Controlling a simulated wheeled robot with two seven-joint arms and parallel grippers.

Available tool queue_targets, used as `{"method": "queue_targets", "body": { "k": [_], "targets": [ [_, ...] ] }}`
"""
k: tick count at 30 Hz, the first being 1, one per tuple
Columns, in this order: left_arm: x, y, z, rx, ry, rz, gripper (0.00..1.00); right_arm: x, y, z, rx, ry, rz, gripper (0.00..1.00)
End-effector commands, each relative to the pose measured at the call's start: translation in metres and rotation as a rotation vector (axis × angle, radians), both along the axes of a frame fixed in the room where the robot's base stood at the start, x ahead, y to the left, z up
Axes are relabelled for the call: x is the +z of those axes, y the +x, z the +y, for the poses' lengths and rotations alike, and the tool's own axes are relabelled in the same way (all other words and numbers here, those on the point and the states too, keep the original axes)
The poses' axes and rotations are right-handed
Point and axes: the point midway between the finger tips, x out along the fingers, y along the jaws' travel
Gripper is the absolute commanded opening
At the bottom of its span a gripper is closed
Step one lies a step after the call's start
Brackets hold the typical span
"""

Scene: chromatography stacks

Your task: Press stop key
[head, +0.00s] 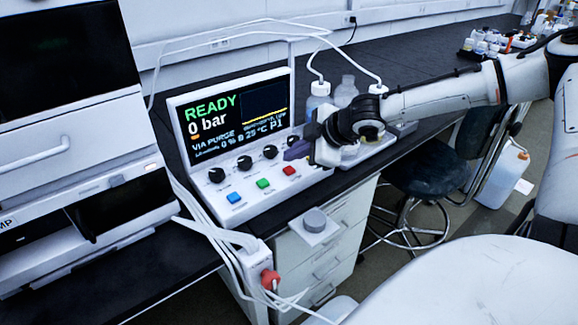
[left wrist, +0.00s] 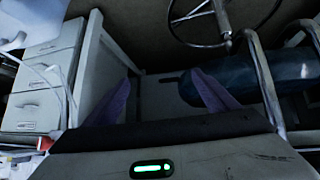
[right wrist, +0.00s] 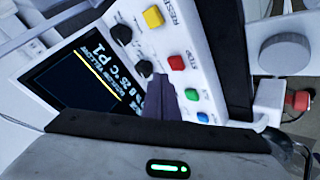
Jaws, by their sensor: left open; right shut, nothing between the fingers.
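The control unit (head: 212,207) has a row of coloured keys below its dark knobs. The red key (head: 289,171), apparently the stop key, sits right of the green key (head: 263,183) and the blue key (head: 234,197). My right gripper (head: 297,151) is shut and empty, its purple fingertips close above the red key. The right wrist view shows the red key (right wrist: 176,62) just beyond the shut fingers (right wrist: 162,88); contact cannot be told. A yellow key (right wrist: 153,16) also shows there. My left gripper (left wrist: 160,80) is open and empty, away from the panel.
The screen (head: 235,115) reads READY and 0 bar. Bottles with white caps (head: 319,90) stand behind my right gripper. A stool (head: 425,170) stands to the right.

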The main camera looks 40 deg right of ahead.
Motion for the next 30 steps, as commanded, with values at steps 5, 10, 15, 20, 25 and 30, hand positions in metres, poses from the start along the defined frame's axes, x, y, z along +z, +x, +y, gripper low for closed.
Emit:
{"method": "queue_targets", "body": {
  "k": [5, 10, 15, 20, 25, 30],
  "targets": [
    [0.025, 0.001, 0.000, -0.001, 0.000, -0.002, 0.80, 0.025, 0.000, 0.000, 0.001, 0.001, -0.001, 0.00],
    [0.041, 0.001, 0.000, -0.001, 0.000, -0.002, 0.80, 0.041, 0.000, 0.000, 0.000, 0.000, 0.000, 0.00],
    [0.043, 0.001, 0.000, 0.000, 0.000, -0.003, 0.80, 0.042, 0.000, 0.000, 0.000, 0.000, 0.000, 0.00],
    [0.042, 0.001, 0.000, 0.000, 0.000, -0.003, 0.80, 0.041, 0.000, 0.000, 0.000, 0.000, 0.000, 0.00],
    [0.042, 0.001, 0.000, 0.000, 0.000, -0.003, 0.80, 0.041, 0.000, 0.000, 0.000, 0.000, 0.000, 0.00],
    [0.041, 0.001, 0.000, -0.001, 0.000, -0.002, 0.80, 0.041, 0.000, 0.000, 0.000, 0.000, 0.000, 0.00]
  ]
}}
